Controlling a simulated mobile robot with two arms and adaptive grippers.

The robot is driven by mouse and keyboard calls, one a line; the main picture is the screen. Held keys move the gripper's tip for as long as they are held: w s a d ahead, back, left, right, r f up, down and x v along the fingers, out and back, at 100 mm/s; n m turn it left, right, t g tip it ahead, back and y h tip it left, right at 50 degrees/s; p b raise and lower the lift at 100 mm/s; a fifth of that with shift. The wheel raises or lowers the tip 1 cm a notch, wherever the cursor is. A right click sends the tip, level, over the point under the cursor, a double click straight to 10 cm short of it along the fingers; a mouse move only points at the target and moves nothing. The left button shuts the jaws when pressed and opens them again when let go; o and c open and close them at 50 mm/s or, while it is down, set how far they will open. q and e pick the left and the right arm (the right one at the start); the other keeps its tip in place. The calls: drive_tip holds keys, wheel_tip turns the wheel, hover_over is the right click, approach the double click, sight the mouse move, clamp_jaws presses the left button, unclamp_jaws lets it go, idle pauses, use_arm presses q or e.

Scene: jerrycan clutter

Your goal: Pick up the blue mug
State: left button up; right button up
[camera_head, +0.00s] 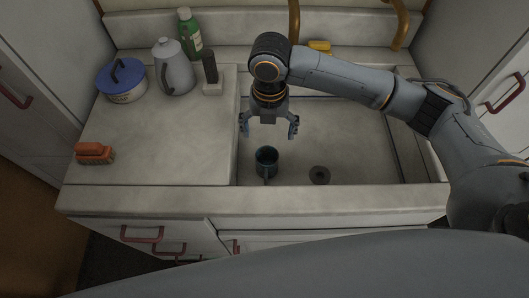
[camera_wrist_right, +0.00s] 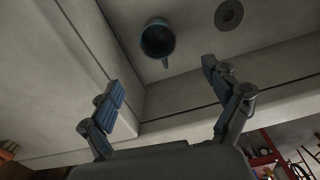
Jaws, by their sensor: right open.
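The blue mug (camera_head: 266,160) stands in the sink near its left front corner, close to the front wall, with its dark open top facing up. In the right wrist view the mug (camera_wrist_right: 157,40) shows at the top, beyond the fingertips, with its handle at its lower right. My right gripper (camera_head: 268,130) points down above the sink, open and empty. In the head view it is just above and behind the mug, apart from it. Its two fingers also show in the wrist view (camera_wrist_right: 162,90), spread wide. My left gripper is not in view.
The sink (camera_head: 345,140) has a drain (camera_head: 319,175) right of the mug. On the left counter (camera_head: 165,145) are a brush (camera_head: 94,153), a blue-lidded pot (camera_head: 122,82), a grey jug (camera_head: 173,70), a green bottle (camera_head: 190,35) and a dark-handled item (camera_head: 211,70). A yellow sponge (camera_head: 320,46) lies behind.

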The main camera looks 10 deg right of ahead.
wheel_tip(320, 180, down, 7)
hover_over(267, 156)
drive_tip(key=s, duration=0.3)
drive_tip(key=f, duration=0.6)
drive_tip(key=shift+s+a, duration=0.1)
drive_tip(key=shift+a, duration=0.25)
drive_tip(key=shift+r, duration=0.1)
drive_tip(key=c, duration=1.3)
